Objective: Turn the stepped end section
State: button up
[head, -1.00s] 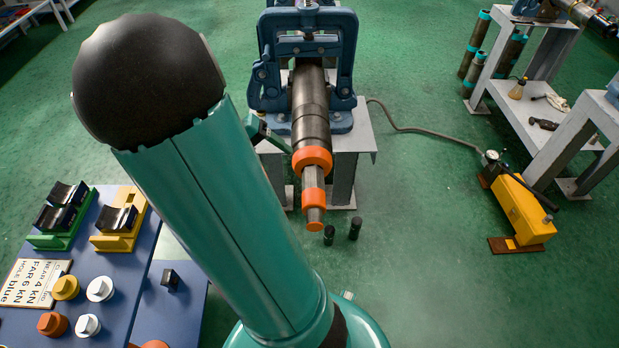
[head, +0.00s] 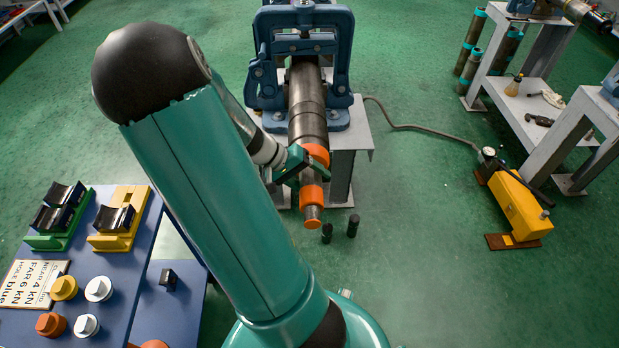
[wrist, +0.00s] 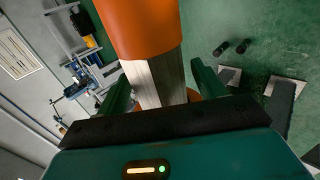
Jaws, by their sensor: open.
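The stepped end section points toward me from the pipe (head: 308,100) in the blue vise (head: 300,45). It has an orange collar (head: 317,154), a grey flat-sided part, a smaller orange ring (head: 311,194) and a dark round tip (head: 312,218). My gripper (head: 302,172) is at the grey part between the orange bands, partly covering it. In the wrist view the grey flats (wrist: 155,80) run between my two open fingers (wrist: 160,90), with a visible gap on the right. An orange band (wrist: 140,25) fills the upper middle. Contact on the left side is unclear.
Two small black cylinders (head: 352,226) stand on the floor below the tip. A yellow pump (head: 520,208) with a hose is at right. A blue table (head: 125,270) with cradles and coloured knobs is at left. Green floor between vise and pump is mostly clear.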

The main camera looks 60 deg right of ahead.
jog(key=shift+c, duration=0.2)
jog(key=c, duration=1)
jog(key=shift+o, duration=0.2)
jog(key=shift+o, duration=0.2)
jog(key=shift+t, duration=0.3)
jog(key=t+y, duration=0.2)
jog(key=t, duration=0.1)
jog(key=shift+s+d+r, duration=0.1)
jog(key=shift+s, duration=0.05)
jog(key=shift+c, duration=0.2)
jog(key=shift+o, duration=0.2)
jog(key=shift+t+y, duration=0.9)
jog(key=shift+t, duration=1)
jog(key=o, duration=1)
jog(key=shift+c, duration=0.2)
